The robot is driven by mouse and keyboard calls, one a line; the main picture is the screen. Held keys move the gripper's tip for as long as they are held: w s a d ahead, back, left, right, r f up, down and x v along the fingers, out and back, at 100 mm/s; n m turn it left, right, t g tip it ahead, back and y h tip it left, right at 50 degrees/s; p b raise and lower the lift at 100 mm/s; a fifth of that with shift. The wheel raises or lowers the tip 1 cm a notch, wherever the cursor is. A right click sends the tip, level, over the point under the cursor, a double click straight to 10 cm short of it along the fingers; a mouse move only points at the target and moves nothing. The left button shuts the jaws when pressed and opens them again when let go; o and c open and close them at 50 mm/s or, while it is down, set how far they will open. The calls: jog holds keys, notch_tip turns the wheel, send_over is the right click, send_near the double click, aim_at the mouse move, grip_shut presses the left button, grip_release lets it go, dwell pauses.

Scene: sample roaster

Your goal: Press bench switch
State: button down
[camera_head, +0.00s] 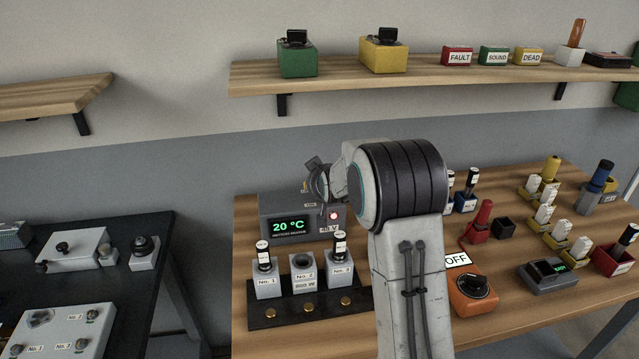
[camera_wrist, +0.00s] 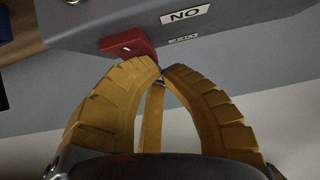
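A red rocker switch (camera_wrist: 128,43) sits on a grey housing (camera_wrist: 80,25) in the wrist view, next to a white label (camera_wrist: 185,15) that reads upside down as ON. My gripper (camera_wrist: 161,70) has yellow ribbed fingers with their tips together and nothing visible between them. The tips are just below and right of the switch in the picture; whether they touch it I cannot tell. In the head view my gripper (camera_head: 318,182) is over the grey box (camera_head: 266,228) with a green 20 °C display (camera_head: 288,227) and a lit red light (camera_head: 334,215). I cannot make out the rocker there.
An orange unit with a black knob (camera_head: 474,292) and an OFF sign (camera_head: 457,260) are to the right. A shelf (camera_head: 440,68) with coloured boxes hangs above. My arm hides the bench's middle.

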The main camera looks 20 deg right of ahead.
jog(key=shift+w+f+b, duration=0.2)
jog(key=shift+f+b, duration=0.25)
jog(key=shift+b, duration=0.1)
jog(key=shift+r, duration=0.15)
jog(key=shift+s+f, duration=0.2)
jog(key=shift+s, duration=0.05)
jog(key=shift+s+a+r+b, duration=0.1)
jog(key=shift+s+a+b, duration=0.05)
jog(key=shift+s+b, duration=0.35)
jog(key=shift+s, duration=0.1)
jog(key=shift+r, duration=0.15)
